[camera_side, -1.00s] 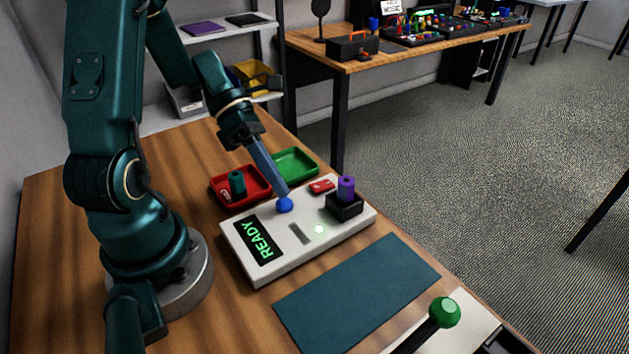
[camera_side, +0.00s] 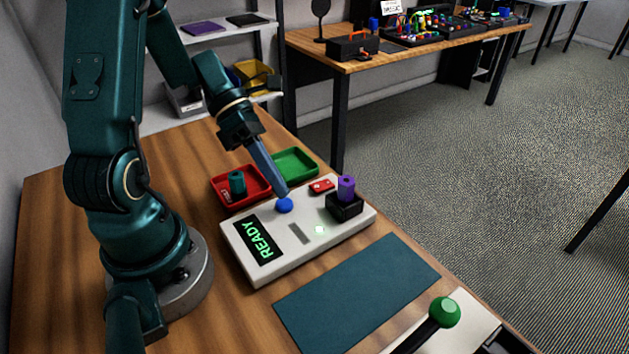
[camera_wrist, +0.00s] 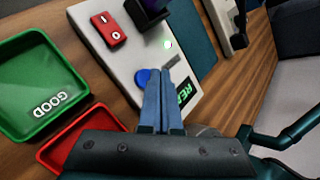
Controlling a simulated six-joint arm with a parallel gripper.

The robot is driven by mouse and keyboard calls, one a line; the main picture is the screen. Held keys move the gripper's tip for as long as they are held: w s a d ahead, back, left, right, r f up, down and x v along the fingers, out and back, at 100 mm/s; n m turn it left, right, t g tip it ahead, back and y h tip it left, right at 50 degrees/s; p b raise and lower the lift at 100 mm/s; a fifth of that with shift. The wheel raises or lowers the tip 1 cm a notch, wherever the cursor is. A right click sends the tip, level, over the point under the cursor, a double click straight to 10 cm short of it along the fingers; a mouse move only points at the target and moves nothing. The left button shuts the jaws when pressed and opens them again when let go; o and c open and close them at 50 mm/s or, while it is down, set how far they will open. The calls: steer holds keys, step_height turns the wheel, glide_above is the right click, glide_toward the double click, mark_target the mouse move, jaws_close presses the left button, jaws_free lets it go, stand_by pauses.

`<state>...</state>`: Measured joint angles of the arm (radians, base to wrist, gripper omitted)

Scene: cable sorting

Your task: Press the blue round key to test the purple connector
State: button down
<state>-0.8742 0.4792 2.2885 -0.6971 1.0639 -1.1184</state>
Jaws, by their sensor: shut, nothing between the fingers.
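The white tester box (camera_side: 262,275) lies on the wooden bench with a black display reading READY in green (camera_side: 259,240) and a lit green lamp (camera_side: 320,230). The blue round key (camera_side: 285,205) is on its top face; it also shows in the wrist view (camera_wrist: 142,77). The purple connector (camera_side: 346,189) stands upright in the black socket (camera_side: 345,207) on the box. My gripper (camera_side: 283,193) is shut and empty, pointing down with its fingertips right at the blue key. In the wrist view the tips (camera_wrist: 158,76) overlap the key's edge; whether they touch it I cannot tell.
A red tray (camera_side: 222,200) holding a teal connector (camera_side: 237,182) and a green tray (camera_side: 310,170), marked GOOD, lie behind the box. A red switch (camera_side: 322,186) sits beside the socket. A teal mat (camera_side: 355,295) lies in front; a green-knobbed lever (camera_side: 444,312) stands near right.

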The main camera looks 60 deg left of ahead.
mark_target(278, 200)
steer(key=shift+f, duration=0.2)
steer(key=shift+f, duration=0.25)
steer(key=shift+f, duration=0.45)
stand_by(0.8)
stand_by(0.4)
steer(key=shift+r, duration=0.9)
steer(key=shift+r, duration=2.5)
